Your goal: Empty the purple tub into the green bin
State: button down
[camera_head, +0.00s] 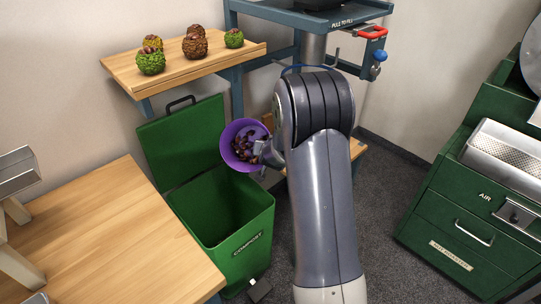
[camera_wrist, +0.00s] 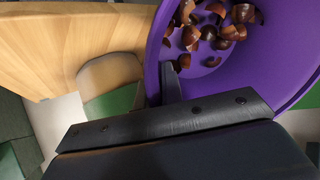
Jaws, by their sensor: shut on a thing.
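The purple tub (camera_head: 231,146) is held up beside my arm in the head view, with its mouth turned toward the camera. Brown shell pieces (camera_head: 248,146) lie inside it. My gripper (camera_head: 262,150) is shut on the tub's side, partly hidden by my arm and the tub. In the wrist view the tub (camera_wrist: 290,38) fills the upper right, with several shell pieces (camera_wrist: 212,30) inside and a dark finger (camera_wrist: 170,82) at its wall. The green bin (camera_head: 240,222), labelled COMPOST, stands open below the tub, its lid (camera_head: 180,140) raised at the back. The visible part of the bin's inside looks empty.
A wooden table (camera_head: 110,235) stands left of the bin. A wooden shelf (camera_head: 185,62) behind the bin holds several green and brown burrs (camera_head: 195,46). A green cabinet (camera_head: 465,215) labelled AIR stands at the right. Grey floor (camera_head: 385,225) is clear between my arm and the cabinet.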

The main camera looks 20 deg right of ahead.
jog(key=shift+s+a+f+t+h+b, duration=0.25)
jog(key=shift+t+b, duration=0.3)
jog(key=shift+b, duration=1.45)
jog(key=shift+s+f+t+h+b, duration=0.15)
jog(key=shift+f+t+h+b, duration=0.3)
jog(key=shift+b, duration=1.5)
jog(key=t+b, duration=0.1)
jog(key=b, duration=0.2)
jog(key=s+t+b, duration=0.1)
jog(key=b, duration=0.3)
jog(key=shift+a+f+n+h, duration=0.2)
jog(key=shift+n+h, duration=0.1)
jog(key=shift+s+a+n+t+h+b, duration=0.3)
jog(key=shift+s+t+b, duration=0.25)
jog(key=shift+t+b, duration=0.65)
jog(key=shift+s+a+n+t+h+b, duration=0.1)
jog(key=shift+s+a+t+h+b, duration=0.45)
jog(key=shift+b, duration=0.9)
jog(key=shift+s+a+n+t+y+b, duration=0.15)
jog(key=shift+s+t+b, duration=0.45)
jog(key=shift+t+b, duration=0.7)
